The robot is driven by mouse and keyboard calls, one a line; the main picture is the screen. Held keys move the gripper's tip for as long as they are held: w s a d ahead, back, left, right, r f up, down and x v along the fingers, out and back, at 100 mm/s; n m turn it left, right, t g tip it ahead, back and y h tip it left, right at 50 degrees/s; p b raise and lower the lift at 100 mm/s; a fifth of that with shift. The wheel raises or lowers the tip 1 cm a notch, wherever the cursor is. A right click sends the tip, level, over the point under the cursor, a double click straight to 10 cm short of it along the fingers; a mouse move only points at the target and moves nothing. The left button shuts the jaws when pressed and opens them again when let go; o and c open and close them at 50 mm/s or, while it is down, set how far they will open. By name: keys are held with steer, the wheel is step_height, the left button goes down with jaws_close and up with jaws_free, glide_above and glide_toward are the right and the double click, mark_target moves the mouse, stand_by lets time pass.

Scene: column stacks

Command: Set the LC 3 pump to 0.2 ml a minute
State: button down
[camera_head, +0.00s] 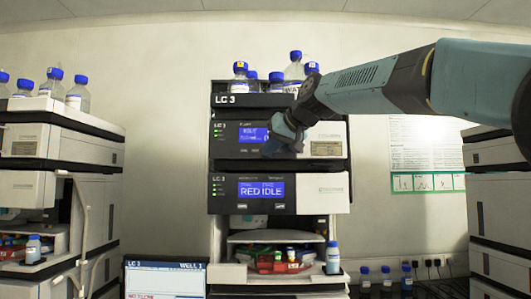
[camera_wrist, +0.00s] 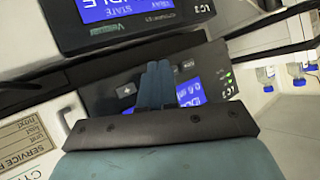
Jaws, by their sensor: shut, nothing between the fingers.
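The LC 3 stack stands in the middle of the head view under a dark top tray labelled LC 3 (camera_head: 232,100). Its upper module, which looks like the pump, has a lit blue display (camera_head: 255,134); its text is partly covered and too small to read. My gripper (camera_head: 269,150) is shut and empty in front of this module, by the display's lower right. In the wrist view, which is upside down, the shut fingers (camera_wrist: 158,66) point at the panel between a plus button (camera_wrist: 127,90) and the blue display (camera_wrist: 190,92). I cannot tell whether they touch.
A lower module's display (camera_head: 262,191) reads RED IDLE. Blue-capped bottles (camera_head: 293,67) stand on top of the stack. A small vial (camera_head: 333,257) stands by the open bay below. Other stacks flank left (camera_head: 60,150) and right (camera_head: 500,215).

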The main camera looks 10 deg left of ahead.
steer(key=shift+w, duration=0.15)
stand_by(0.3)
steer(key=shift+w+a, duration=0.1)
steer(key=shift+w, duration=0.15)
steer(key=shift+w+a, duration=0.1)
steer(key=shift+w, duration=0.3)
stand_by(0.8)
steer(key=shift+s, duration=0.1)
steer(key=shift+s+d, duration=0.2)
steer(key=shift+s, duration=0.5)
steer(key=s, duration=0.2)
steer(key=s+d, duration=0.1)
steer(key=s, duration=0.2)
steer(key=shift+d, duration=0.1)
stand_by(0.4)
stand_by(2.4)
